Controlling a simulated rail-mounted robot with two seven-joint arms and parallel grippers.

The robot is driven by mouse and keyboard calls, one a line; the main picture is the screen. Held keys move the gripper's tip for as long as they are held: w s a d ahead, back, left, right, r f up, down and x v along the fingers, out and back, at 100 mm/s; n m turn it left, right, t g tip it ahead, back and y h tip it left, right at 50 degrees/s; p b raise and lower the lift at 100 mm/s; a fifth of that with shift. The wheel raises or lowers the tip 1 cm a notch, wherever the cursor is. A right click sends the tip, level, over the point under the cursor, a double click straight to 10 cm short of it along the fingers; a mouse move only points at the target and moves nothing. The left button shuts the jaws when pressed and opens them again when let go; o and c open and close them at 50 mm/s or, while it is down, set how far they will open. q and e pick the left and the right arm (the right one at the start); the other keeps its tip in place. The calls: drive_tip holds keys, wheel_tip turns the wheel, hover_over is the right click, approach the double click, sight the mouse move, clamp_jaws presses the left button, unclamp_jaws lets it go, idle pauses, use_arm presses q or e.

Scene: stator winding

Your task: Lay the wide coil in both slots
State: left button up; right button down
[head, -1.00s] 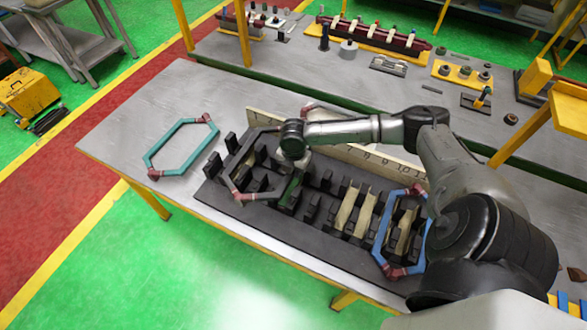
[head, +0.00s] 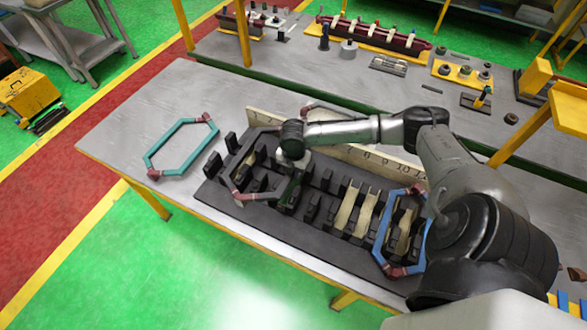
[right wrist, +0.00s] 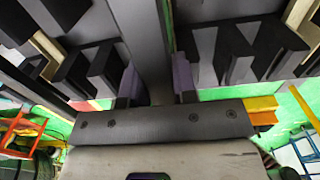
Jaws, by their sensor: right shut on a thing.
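The wide dark grey coil with reddish ends (head: 240,196) lies over the left part of the black slotted stator block (head: 275,222). My right gripper (head: 289,189) is shut on the coil's right long side, low among the block's teeth. In the right wrist view the gripper's purple-padded fingers (right wrist: 157,82) close on a grey bar (right wrist: 151,55) running between two rows of black teeth. The arm hides part of the coil, and its depth in the slots cannot be told. My left gripper is not in view.
A teal coil (head: 152,158) lies flat on the grey table (head: 120,135), left of the block. A blue coil (head: 378,237) sits around the block's right end. Cream liners (head: 368,214) stand in several slots. A numbered ruler (head: 345,152) runs behind the block.

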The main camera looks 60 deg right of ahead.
sight(293, 183)
drive_tip(key=shift+f, duration=0.55)
drive_tip(key=shift+f, duration=0.25)
drive_tip(key=shift+f+b, duration=0.5)
drive_tip(key=shift+f, duration=0.3)
drive_tip(key=shift+f, duration=0.1)
drive_tip(key=shift+f, duration=0.6)
drive_tip(key=shift+f+b, duration=0.5)
drive_tip(key=shift+f, duration=0.15)
drive_tip(key=shift+f, duration=0.25)
